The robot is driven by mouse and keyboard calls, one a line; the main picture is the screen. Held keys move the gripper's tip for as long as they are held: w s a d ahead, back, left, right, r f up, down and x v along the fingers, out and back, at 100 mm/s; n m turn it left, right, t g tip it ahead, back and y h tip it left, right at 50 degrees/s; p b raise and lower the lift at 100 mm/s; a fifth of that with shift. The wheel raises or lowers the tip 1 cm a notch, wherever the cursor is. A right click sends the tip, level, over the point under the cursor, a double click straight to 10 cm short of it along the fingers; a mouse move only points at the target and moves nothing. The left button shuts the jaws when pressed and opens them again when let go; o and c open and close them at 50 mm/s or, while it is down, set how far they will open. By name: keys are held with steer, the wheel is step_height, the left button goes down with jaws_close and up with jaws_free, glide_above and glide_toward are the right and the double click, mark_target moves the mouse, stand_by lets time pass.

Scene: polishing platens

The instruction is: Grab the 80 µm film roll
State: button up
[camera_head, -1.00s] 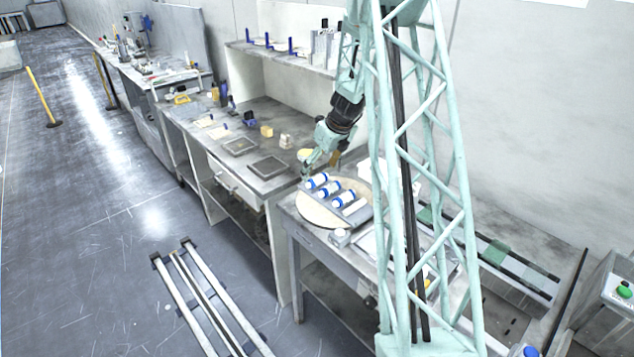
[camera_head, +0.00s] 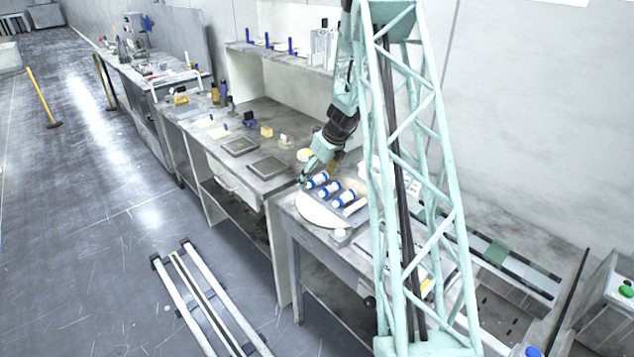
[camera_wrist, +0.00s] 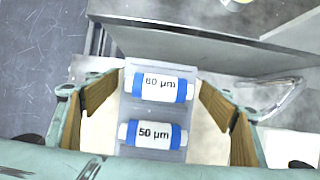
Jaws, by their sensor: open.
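Three white film rolls with blue ends lie in a row on a grey holder in the head view: a far one (camera_head: 317,180), a middle one (camera_head: 330,189) and a near one (camera_head: 344,198). Their labels cannot be read there. In the wrist view, the upper roll (camera_wrist: 160,86) has a label whose first digit is unclear, 80 or 60 µm. The lower roll (camera_wrist: 152,134) reads 50 µm. My gripper (camera_wrist: 157,103) is open and empty, its tan-padded fingers on either side of the rolls. In the head view my gripper (camera_head: 306,177) is beside the far roll.
The holder rests on a pale round disc (camera_head: 312,211) on a grey table (camera_head: 302,231). A small white-topped item (camera_head: 340,235) stands near the disc. A longer bench with two dark square plates (camera_head: 268,166) adjoins at the left. A wall stands behind.

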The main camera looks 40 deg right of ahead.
mark_target(317, 176)
stand_by(0.3)
steer(key=c, duration=1)
steer(key=shift+r, duration=0.1)
steer(key=shift+r+p, duration=0.9)
steer(key=shift+r, duration=4)
